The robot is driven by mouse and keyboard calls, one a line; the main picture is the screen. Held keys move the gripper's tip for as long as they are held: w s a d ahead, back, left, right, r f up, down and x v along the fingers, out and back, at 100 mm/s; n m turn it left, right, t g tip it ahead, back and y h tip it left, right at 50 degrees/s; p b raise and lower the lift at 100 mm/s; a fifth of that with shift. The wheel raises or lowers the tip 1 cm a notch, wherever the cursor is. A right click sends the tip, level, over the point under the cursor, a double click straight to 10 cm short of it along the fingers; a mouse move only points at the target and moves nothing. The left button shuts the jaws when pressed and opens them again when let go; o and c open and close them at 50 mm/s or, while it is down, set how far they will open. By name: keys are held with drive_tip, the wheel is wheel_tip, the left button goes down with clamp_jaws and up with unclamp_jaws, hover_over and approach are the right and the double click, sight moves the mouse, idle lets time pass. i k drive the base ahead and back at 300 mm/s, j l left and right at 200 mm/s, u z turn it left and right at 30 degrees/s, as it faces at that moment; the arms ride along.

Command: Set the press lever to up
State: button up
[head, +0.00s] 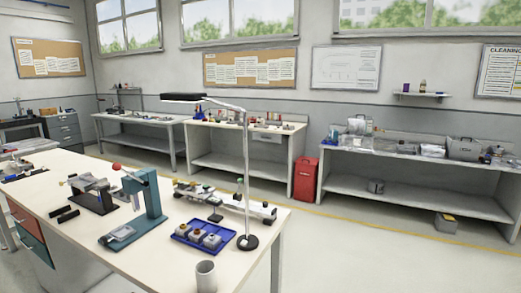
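A teal press (152,207) stands on the near workbench, left of the picture's middle. Its lever (131,172) ends in a red ball knob (117,167) and reaches out to the left from the top of the column. The knob is at about the height of the press head, slightly above it in the picture. A light grey plate (121,233) lies on the press base below. My gripper is not in view, and nothing touches the lever.
Beside the press on the workbench (190,268) are a dark bench device (92,190), a blue tray (188,238) with several small parts, a lamp (247,190), a white rail fixture (228,203) and a grey cup (206,275). The floor (380,240) to the right is clear.

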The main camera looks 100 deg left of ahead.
sight(116, 167)
drive_tip(key=l+u, duration=0.1)
drive_tip(key=u, duration=3.4)
